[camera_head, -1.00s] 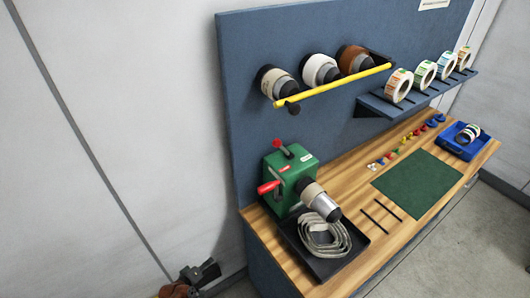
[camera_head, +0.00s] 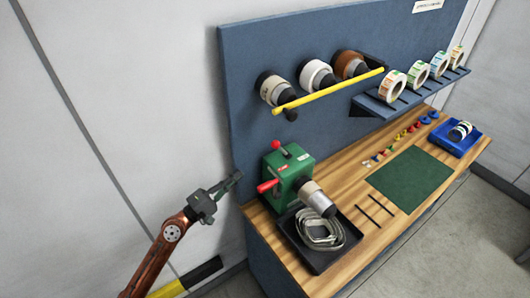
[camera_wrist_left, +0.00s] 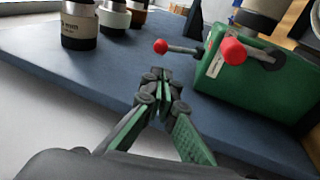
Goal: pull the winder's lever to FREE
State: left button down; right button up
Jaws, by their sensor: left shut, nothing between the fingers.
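The green winder (camera_head: 288,177) stands on the wooden bench against the blue board. A short lever with a red ball knob (camera_head: 276,145) sticks up from its top, near small red and white labels I cannot read. A red handle (camera_head: 267,186) sticks out from its left side. In the left wrist view the green housing (camera_wrist_left: 265,88) is at right, with the red ball knob (camera_wrist_left: 160,46) on a metal rod and the larger red handle (camera_wrist_left: 232,50). My left gripper (camera_head: 238,178) is shut and empty, left of the winder, apart from both red parts. Its fingertips (camera_wrist_left: 158,76) point toward the board. My right gripper is out of view.
A black tray (camera_head: 326,266) with a coiled strip lies below the winder's spindle roll (camera_head: 318,198). A yellow bar (camera_head: 328,91) and several rolls are on the board above. A green mat (camera_head: 410,180) and blue bin (camera_head: 447,146) are at right. Space left of the winder is free.

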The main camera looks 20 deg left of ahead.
pick_arm(q)
jog(key=p, duration=0.6)
send_near(272, 146)
jog(key=f+x, duration=0.1)
jog(key=x, duration=0.4)
jog(key=shift+r+x, duration=0.2)
jog(key=shift+x, duration=0.8)
jog(key=shift+r, duration=0.1)
jog(key=shift+w+r+p, duration=0.1)
jog(key=shift+r+p, duration=0.15)
jog(key=shift+p, duration=0.4)
jog(key=shift+w+d+g+p, duration=0.1)
jog(key=shift+g+p, duration=0.2)
jog(key=shift+p, duration=0.05)
